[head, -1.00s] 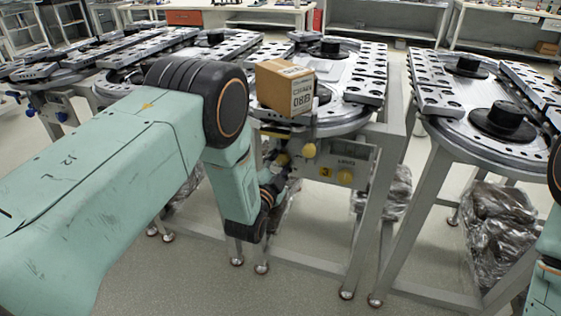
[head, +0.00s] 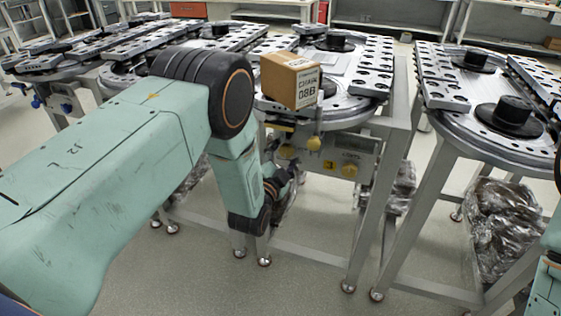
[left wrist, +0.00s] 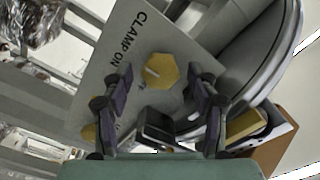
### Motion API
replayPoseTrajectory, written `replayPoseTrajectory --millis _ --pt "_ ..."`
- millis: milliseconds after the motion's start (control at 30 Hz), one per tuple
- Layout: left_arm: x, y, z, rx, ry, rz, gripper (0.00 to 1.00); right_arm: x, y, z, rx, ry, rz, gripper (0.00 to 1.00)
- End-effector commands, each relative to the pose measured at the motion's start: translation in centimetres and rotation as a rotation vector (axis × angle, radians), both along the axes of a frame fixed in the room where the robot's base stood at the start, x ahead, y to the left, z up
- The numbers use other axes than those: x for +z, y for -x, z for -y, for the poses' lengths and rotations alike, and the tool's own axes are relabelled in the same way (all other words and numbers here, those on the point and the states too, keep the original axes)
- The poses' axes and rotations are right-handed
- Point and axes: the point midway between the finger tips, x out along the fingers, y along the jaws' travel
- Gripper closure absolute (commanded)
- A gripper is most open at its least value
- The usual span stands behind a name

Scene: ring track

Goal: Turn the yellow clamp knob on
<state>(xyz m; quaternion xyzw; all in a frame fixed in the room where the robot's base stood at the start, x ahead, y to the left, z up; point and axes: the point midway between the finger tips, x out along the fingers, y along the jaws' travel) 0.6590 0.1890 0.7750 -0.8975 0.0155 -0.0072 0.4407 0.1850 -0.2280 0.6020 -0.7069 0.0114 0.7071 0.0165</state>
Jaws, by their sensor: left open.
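A yellow knob (left wrist: 161,71) sits on a grey panel (left wrist: 118,58) lettered "CLAMP ON" in the left wrist view. It has a pale line across its face, tilted in the picture. My left gripper (left wrist: 160,92) is open, with its dark fingers on either side of the knob's place in the picture; I cannot tell whether they touch it. My right gripper is out of view.
A cardboard box (head: 291,80) sits on the track's edge above. Metal legs (head: 368,215) stand below.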

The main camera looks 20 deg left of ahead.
Motion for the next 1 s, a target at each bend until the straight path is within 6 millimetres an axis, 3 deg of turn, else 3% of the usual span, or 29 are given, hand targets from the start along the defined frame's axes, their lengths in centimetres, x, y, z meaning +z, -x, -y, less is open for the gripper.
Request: replayPoseTrajectory --millis 167,600,800,1000 --pt "-0.1 2.0 -0.1 0.0 0.0 -0.004 0.41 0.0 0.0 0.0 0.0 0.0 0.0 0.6" --pt "-0.1 10.1 -0.3 -0.001 -0.001 -0.006 0.41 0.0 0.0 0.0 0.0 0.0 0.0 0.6" --pt "-0.1 11.7 -0.4 0.0 0.0 -0.004 0.41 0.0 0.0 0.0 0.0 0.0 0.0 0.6" --pt "-0.1 11.8 -0.4 0.0 0.0 -0.003 0.41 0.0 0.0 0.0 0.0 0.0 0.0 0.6"
